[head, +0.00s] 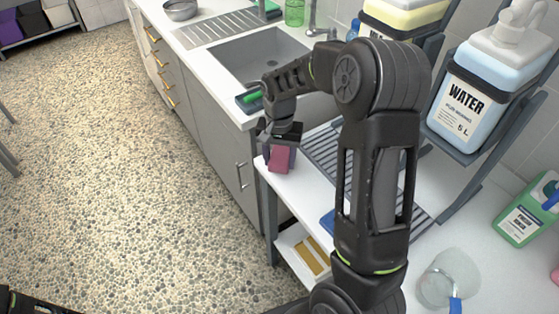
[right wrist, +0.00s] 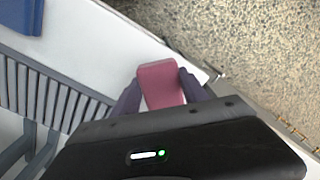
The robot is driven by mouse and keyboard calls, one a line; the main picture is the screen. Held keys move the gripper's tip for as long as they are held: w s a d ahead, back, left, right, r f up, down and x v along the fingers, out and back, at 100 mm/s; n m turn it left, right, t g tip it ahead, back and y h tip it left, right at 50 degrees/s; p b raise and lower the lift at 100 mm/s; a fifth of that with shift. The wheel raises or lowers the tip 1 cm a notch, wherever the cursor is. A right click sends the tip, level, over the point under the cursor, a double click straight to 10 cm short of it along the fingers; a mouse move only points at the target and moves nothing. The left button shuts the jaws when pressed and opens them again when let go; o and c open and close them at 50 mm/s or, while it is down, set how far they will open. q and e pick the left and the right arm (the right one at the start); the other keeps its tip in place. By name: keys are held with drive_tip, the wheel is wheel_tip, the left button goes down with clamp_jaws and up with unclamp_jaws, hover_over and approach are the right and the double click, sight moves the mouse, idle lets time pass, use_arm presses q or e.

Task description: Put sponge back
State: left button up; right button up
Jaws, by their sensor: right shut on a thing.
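My right gripper (head: 282,150) is shut on a pink-red sponge (head: 279,160), which sticks out below the fingers. The sponge (right wrist: 160,84) also shows between the two dark fingers in the right wrist view. It is over the front corner of the white side counter (head: 279,184), beside the sink unit; I cannot tell whether it touches the surface. A small dark tray with a green item (head: 253,97) lies on the sink counter's front edge, just behind my right gripper. Only a dark part of my left arm shows at the lower left; its gripper is out of view.
A sink (head: 255,58) lies behind the gripper. A slatted grey rack (head: 322,150) stands on the side counter, with a large water container (head: 470,105) to the right.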

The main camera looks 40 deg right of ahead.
sight(279, 159)
drive_tip(key=shift+f, duration=0.65)
drive_tip(key=shift+f, duration=0.1)
drive_tip(key=shift+f, duration=0.15)
drive_tip(key=o, duration=1.4)
drive_tip(key=shift+o, duration=0.2)
wheel_tip(279, 159, up, 12)
drive_tip(key=shift+r, duration=0.25)
